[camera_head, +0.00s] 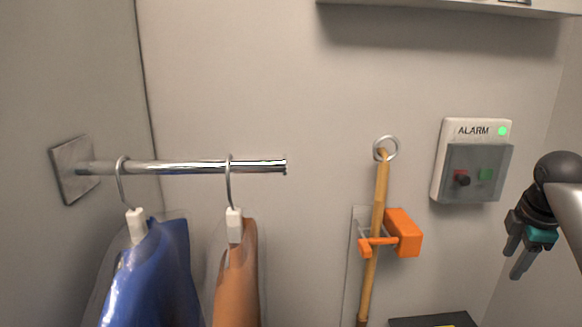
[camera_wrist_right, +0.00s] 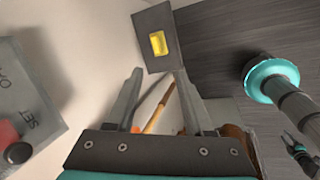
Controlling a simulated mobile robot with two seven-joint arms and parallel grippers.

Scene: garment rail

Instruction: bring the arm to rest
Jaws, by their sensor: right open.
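My right gripper (camera_head: 515,260) hangs at the right of the head view, below and right of the alarm box, with its fingers pointing down. The fingers stand apart with nothing between them. In the right wrist view the same gripper (camera_wrist_right: 160,78) shows two grey fingers spread wide, with bare space between the tips. It touches nothing that I can see. In that view a small dark and teal gripper (camera_wrist_right: 297,145), apparently my left one, shows at the right edge, too small to read. My left arm is not in the head view.
The alarm box (camera_head: 473,160) with a green light is on the wall near my right gripper. An orange clip (camera_head: 403,233) holds a wooden pole (camera_head: 380,200) on the wall. A chrome rail (camera_head: 190,167) carries blue (camera_head: 155,275) and brown (camera_head: 237,280) garments on hangers. A shelf (camera_head: 450,8) juts out above.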

